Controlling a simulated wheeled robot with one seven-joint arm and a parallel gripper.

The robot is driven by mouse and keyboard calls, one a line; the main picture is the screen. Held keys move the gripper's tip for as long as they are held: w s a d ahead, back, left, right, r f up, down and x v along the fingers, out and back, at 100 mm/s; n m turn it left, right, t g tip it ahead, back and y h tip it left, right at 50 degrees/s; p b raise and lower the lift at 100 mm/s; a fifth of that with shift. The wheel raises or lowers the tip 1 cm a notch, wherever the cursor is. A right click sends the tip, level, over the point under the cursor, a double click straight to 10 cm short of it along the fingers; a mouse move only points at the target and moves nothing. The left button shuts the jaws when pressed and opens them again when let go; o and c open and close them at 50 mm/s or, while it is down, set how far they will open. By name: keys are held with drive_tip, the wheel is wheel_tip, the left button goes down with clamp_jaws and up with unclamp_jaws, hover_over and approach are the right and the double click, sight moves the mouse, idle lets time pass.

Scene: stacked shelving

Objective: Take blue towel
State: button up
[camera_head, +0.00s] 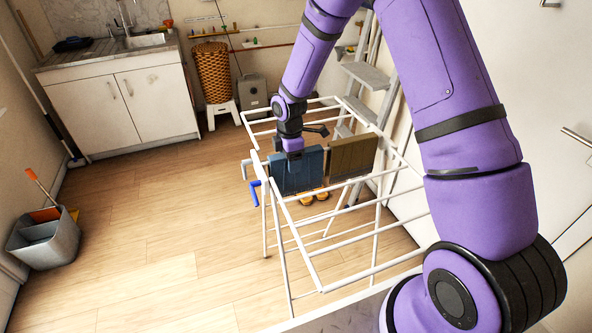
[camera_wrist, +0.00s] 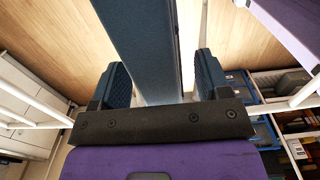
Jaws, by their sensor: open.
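The blue towel (camera_head: 299,172) hangs over a bar of the white drying rack (camera_head: 318,282) in the head view. My gripper (camera_head: 291,152) is at the towel's top edge, above its left part. In the wrist view, the blue towel (camera_wrist: 146,60) runs between the two dark fingers of my gripper (camera_wrist: 162,85). The fingers stand apart, with a visible gap on each side of the cloth. My gripper is open around the towel and does not grip it.
A brown towel (camera_head: 352,157) hangs just right of the blue one. A grey stepladder (camera_head: 366,76) stands behind the rack near the right wall. A grey bucket (camera_head: 46,240) is at the left, and the wooden floor (camera_head: 170,215) between is clear.

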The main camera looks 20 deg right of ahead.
drive_tip(key=shift+f, duration=0.1)
drive_tip(key=shift+c, duration=0.2)
drive_tip(key=c, duration=1.2)
drive_tip(key=shift+o, duration=0.2)
